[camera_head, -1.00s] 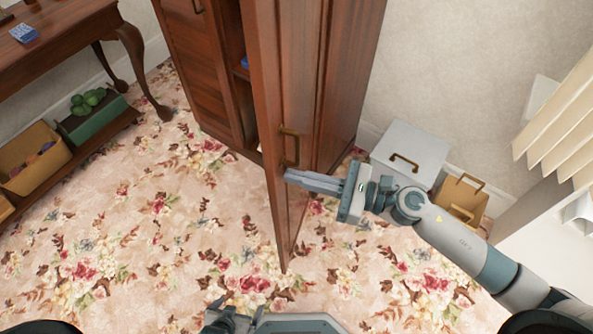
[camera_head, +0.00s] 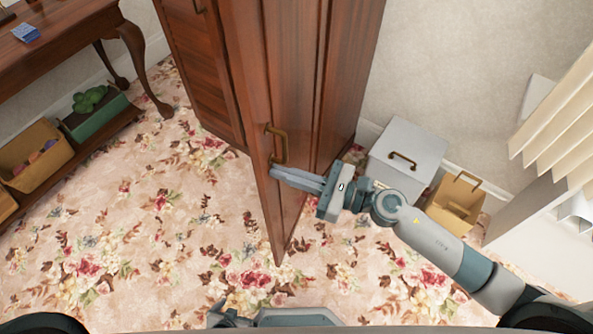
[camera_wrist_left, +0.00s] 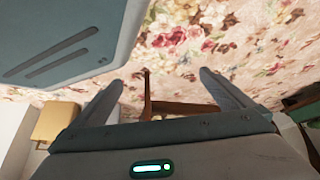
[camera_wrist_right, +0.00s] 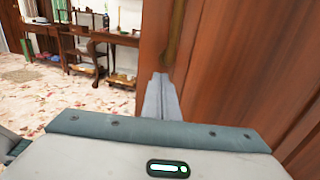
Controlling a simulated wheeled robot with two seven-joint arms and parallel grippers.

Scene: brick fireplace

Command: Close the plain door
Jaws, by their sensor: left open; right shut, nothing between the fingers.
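The plain door (camera_head: 262,95) is a reddish-brown wooden cabinet door that stands ajar, its free edge toward me. A brass handle (camera_head: 279,146) is on its right-hand face. My right gripper (camera_head: 274,174) is shut and empty, its fingertips at that face just below the handle. In the right wrist view the shut fingers (camera_wrist_right: 160,80) are against or very near the door (camera_wrist_right: 225,60); contact is hard to confirm. My left gripper (camera_head: 236,316) is low at the bottom edge, away from the door. In the left wrist view it is open and empty (camera_wrist_left: 162,78).
The cabinet's other door (camera_head: 200,70) is at the left. A grey box (camera_head: 408,155) and a tan box (camera_head: 456,204) stand by the wall at right. A wooden table (camera_head: 70,45) with bins on its low shelf is at left. Flowered carpet in front is clear.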

